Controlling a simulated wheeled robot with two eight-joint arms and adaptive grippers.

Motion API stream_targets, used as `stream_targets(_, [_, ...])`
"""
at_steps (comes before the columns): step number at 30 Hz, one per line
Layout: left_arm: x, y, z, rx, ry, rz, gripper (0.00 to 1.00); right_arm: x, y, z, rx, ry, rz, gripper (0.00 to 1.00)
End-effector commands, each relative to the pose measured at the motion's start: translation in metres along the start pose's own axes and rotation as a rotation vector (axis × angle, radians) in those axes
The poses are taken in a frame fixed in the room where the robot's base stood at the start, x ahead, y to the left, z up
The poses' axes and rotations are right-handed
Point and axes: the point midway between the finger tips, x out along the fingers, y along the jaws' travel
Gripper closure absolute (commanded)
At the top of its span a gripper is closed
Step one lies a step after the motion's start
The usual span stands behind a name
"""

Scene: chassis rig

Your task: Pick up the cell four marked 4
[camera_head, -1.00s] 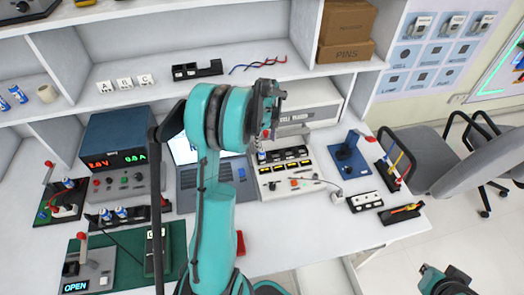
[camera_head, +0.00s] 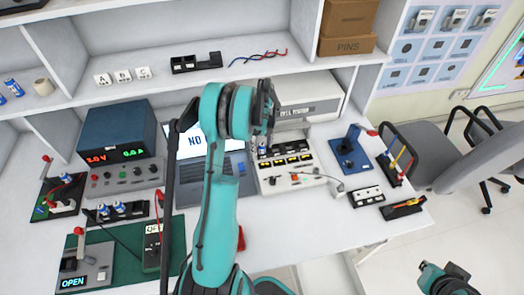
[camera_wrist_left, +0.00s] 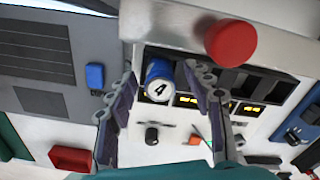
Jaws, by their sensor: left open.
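The cell marked 4 (camera_wrist_left: 158,85) is a blue cylinder with a white end cap, seen end-on in the left wrist view. It stands in the slotted row of the white tester (camera_head: 290,172); in the head view a small blue part of it (camera_head: 262,151) shows below the gripper. My left gripper (camera_wrist_left: 163,82) is open, with one finger on each side of the cell; I cannot tell whether either touches it. In the head view the left gripper (camera_head: 266,128) is over the tester's left end. My right gripper (camera_head: 449,281) is at the bottom right, far from the cell; its jaws are unclear.
A red knob (camera_wrist_left: 230,40) stands close beside the cell. A laptop (camera_head: 230,165) lies left of the tester. Other blue cells (camera_head: 120,208) sit in a black holder at left. A blue fixture (camera_head: 348,152) stands at right. The front bench has free room.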

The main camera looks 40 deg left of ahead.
Motion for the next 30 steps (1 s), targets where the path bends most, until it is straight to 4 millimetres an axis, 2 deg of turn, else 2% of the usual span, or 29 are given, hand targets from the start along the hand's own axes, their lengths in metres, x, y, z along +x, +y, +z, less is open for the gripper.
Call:
stream_targets(1, [-0.001, 0.0, 0.0, 0.0, 0.0, 0.0, 0.49, 0.0, 0.0, 0.0, 0.0, 0.0, 0.0, 1.0])
stream_targets(2, [-0.001, 0.0, 0.0, 0.0, 0.0, 0.0, 0.54, 0.0, 0.0, 0.0, 0.0, 0.0, 0.0, 1.0])
stream_targets(7, [-0.001, 0.0, 0.0, 0.0, 0.0, 0.0, 0.99, 0.0, 0.0, 0.0, 0.0, 0.0, 0.0, 1.0])
stream_targets(20, [-0.005, 0.0, 0.0, 0.0, 0.0, 0.0, 1.0, -0.002, 0.0, -0.001, 0.0, 0.0, 0.0, 1.0])
stream_targets(25, [-0.024, 0.0, 0.0, 0.0, 0.0, 0.0, 1.0, -0.007, 0.0, -0.005, 0.0, 0.0, 0.0, 1.0])
stream_targets(29, [-0.048, 0.0, -0.001, 0.0, 0.0, 0.0, 1.0, -0.014, 0.0, -0.01, 0.0, 0.0, 0.0, 1.0])
stream_targets(30, [-0.051, -0.006, -0.01, 0.005, 0.0, 0.0, 1.0, -0.015, 0.0, -0.011, 0.0, 0.0, 0.0, 1.0])
